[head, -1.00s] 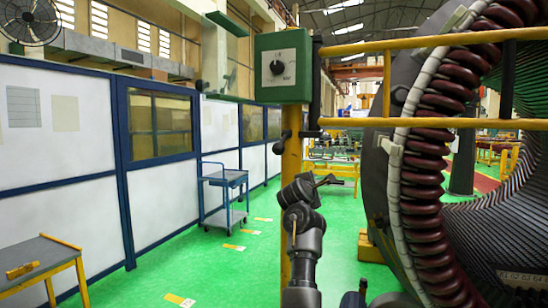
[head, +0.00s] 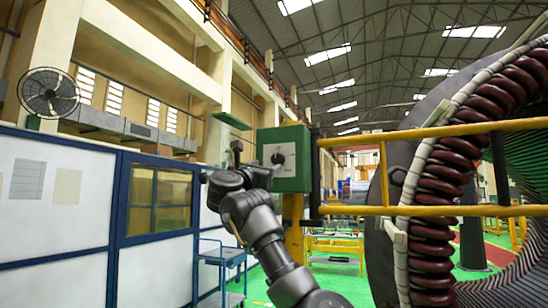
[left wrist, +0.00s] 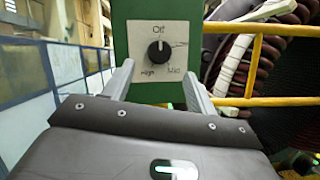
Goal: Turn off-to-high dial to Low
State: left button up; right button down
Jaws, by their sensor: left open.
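A green control box (head: 296,165) carries a pale square plate with a black round dial (head: 277,158). In the left wrist view the dial (left wrist: 158,50) faces me, with its white mark pointing up towards "Off". "High" is readable at the lower left of the plate; the other labels are unclear. My left gripper (head: 222,163) is in front and to the left of the box in the head view. In the left wrist view its open fingers (left wrist: 159,72) sit below and to either side of the dial, apart from it and empty. My right gripper is out of view.
A yellow post (head: 294,240) holds the box up. Yellow rails (head: 440,133) run right from it, in front of a large stator with dark red coils (head: 437,210). White wall panels (head: 60,235) and a blue cart (head: 222,258) stand to the left.

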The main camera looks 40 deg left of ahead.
aim_at(275, 160)
pick_arm(q)
jog(key=p+x, duration=0.3)
jog(key=x, duration=0.3)
jog(key=shift+r, duration=0.1)
jog(key=shift+w+a+p, duration=0.2)
jog(key=shift+w+p, duration=0.15)
jog(key=shift+w, duration=0.15)
